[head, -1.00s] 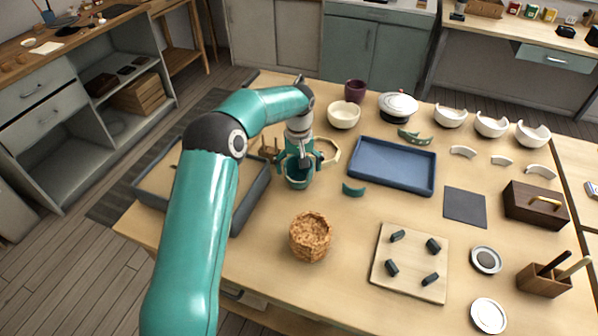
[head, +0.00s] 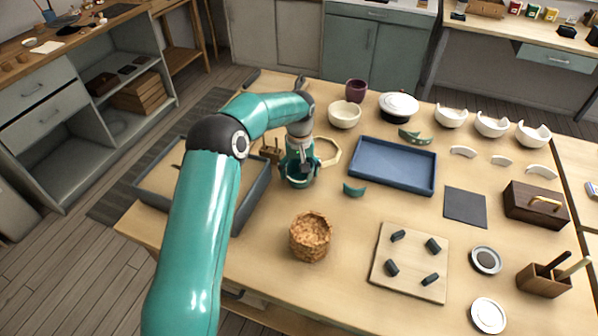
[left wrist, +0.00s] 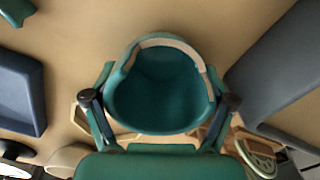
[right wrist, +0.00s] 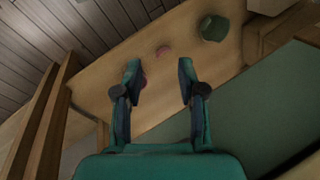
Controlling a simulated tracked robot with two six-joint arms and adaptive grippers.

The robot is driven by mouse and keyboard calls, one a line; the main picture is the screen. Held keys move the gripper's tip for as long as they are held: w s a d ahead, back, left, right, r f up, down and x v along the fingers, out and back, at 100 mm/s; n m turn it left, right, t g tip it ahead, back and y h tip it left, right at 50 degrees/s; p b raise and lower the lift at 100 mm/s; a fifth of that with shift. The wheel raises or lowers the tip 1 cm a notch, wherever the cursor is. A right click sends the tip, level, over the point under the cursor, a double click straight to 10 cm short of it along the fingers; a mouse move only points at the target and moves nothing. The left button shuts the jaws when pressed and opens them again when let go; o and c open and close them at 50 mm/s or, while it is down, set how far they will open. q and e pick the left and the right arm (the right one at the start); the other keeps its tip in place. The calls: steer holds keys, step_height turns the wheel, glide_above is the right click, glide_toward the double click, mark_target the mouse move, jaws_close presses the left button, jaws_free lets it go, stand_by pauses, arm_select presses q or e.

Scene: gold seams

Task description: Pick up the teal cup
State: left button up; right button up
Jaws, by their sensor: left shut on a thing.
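The teal cup (left wrist: 158,90) fills the middle of the left wrist view, its mouth facing the camera and a pale broken edge along its far rim. My left gripper (left wrist: 160,104) is shut on the cup, one finger on each side of it. In the head view the cup (head: 300,181) shows low between the fingers of my left gripper (head: 299,170), at the table, left of the blue tray. I cannot tell whether it touches the table. A curved teal shard (head: 354,190) lies to its right. My right gripper (right wrist: 160,88) is open and empty in the right wrist view.
The blue tray (head: 393,187) is right of the cup, and a grey-walled bin (head: 251,196) is left. A cream bowl (head: 344,115) and purple cup (head: 356,89) stand behind. A cork-like round container (head: 310,237) stands in front. A wooden octagonal frame (head: 331,151) lies close behind.

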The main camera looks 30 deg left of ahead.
arm_select(q)
step_height(320, 180, up, 12)
step_height(320, 180, up, 7)
steer(key=p, duration=0.2)
glide_above(300, 178)
steer(key=shift+s+a+r, duration=0.1)
steer(key=shift+r, duration=0.4)
steer(key=shift+f, duration=0.1)
stand_by(0.5)
